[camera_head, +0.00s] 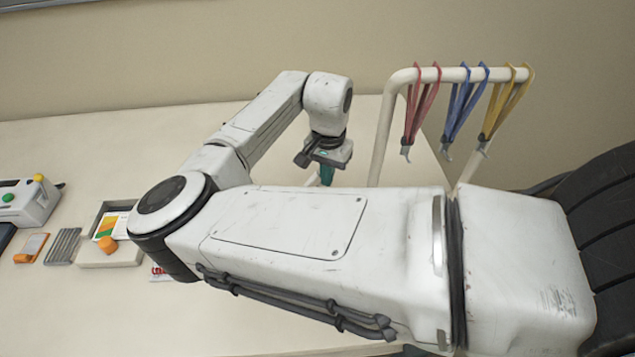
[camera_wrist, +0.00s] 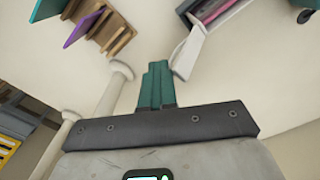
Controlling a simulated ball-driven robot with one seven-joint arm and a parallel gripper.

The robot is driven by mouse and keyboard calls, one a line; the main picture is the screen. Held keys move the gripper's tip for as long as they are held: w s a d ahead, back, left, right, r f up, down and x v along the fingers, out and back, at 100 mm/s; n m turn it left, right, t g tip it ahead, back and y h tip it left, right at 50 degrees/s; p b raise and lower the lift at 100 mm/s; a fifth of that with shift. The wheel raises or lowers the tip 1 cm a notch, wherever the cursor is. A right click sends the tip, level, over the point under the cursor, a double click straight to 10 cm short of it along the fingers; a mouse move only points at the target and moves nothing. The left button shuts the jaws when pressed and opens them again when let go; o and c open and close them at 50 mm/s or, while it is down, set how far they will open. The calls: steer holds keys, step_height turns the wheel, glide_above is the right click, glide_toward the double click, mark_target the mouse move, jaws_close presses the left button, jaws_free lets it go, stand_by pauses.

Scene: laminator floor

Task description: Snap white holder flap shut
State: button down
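A white holder (camera_wrist: 207,22) with dark and pink contents is at the top of the wrist view. A pale flap-like panel (camera_wrist: 188,52) sticks out from it at an angle toward my fingers, so the flap looks open. My gripper (camera_wrist: 157,66) has its teal fingers together, with nothing seen between them. The fingertips are just left of the panel; I cannot tell whether they touch it. In the head view my gripper (camera_head: 327,174) points down over the far right of the table; the holder is not visible there.
A white rack (camera_head: 385,130) with red, blue and yellow lanyards stands right of my gripper. A wooden rack (camera_wrist: 105,28) with coloured pieces is at the wrist view's upper left. A grey tray (camera_head: 112,256), an orange-topped block and a white machine (camera_head: 28,203) are on the table's left.

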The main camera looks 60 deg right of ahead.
steer(key=shift+w+a+f, duration=0.1)
steer(key=shift+w+a, duration=0.5)
steer(key=shift+w, duration=0.35)
steer(key=shift+w+a, duration=0.65)
steer(key=shift+w, duration=0.3)
steer(key=shift+w+a+f, duration=0.1)
steer(key=shift+w+a, duration=0.5)
steer(key=shift+w, duration=0.35)
steer(key=shift+r, duration=0.1)
step_height(320, 180, up, 2)
steer(key=shift+w+r+p, duration=0.1)
steer(key=shift+p, duration=0.85)
steer(key=shift+w+a+r+p, duration=0.2)
steer(key=shift+a+r+p, duration=0.1)
steer(key=shift+r+p, duration=0.35)
steer(key=r+p, duration=0.2)
steer(key=s+d+r+p, duration=0.1)
steer(key=shift+s+d+r, duration=0.1)
steer(key=shift+r, duration=0.2)
